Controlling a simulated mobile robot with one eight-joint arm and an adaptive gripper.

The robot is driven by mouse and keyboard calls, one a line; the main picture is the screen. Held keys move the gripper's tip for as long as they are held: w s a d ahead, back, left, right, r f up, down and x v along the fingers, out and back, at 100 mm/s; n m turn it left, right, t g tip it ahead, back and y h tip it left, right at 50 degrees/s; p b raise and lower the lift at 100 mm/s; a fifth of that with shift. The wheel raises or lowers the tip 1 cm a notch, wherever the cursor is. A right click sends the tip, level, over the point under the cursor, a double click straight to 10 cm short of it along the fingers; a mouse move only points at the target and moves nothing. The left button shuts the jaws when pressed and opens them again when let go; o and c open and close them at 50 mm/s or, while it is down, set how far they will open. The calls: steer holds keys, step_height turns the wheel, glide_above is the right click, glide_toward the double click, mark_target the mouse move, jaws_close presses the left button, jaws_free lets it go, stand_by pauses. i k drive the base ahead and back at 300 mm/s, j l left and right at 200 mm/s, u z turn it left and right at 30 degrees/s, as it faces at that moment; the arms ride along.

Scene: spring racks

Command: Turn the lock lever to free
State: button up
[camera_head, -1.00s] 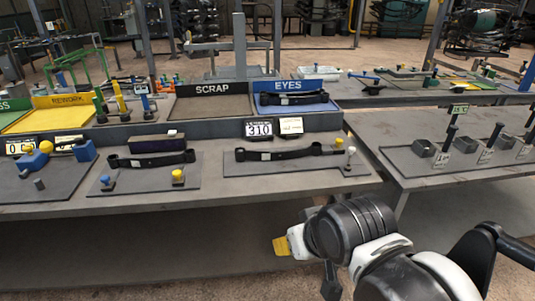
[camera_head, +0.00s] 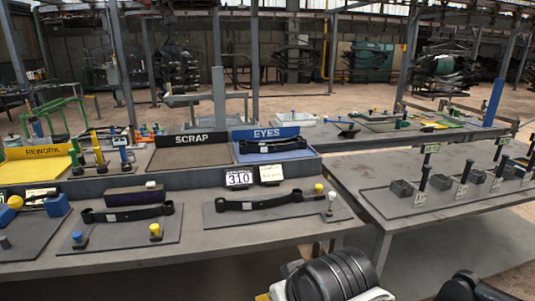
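I cannot tell for sure which part is the lock lever. Several upright black levers (camera_head: 424,178) with small tags stand on a plate on the right table. A lever with a blue handle (camera_head: 346,124) lies at the back table's edge. Yellow knobs (camera_head: 155,231) and a white-topped post (camera_head: 331,202) stand on the fixture plates of the front table, beside black leaf springs (camera_head: 265,200). My arm's dark wrist shows at the bottom centre, in front of the table and apart from everything. My gripper's fingers are below the picture.
The floor in front looks clear.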

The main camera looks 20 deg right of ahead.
mark_target(332, 195)
steer(key=i+l+u, duration=0.1)
steer(key=i+l, duration=0.85)
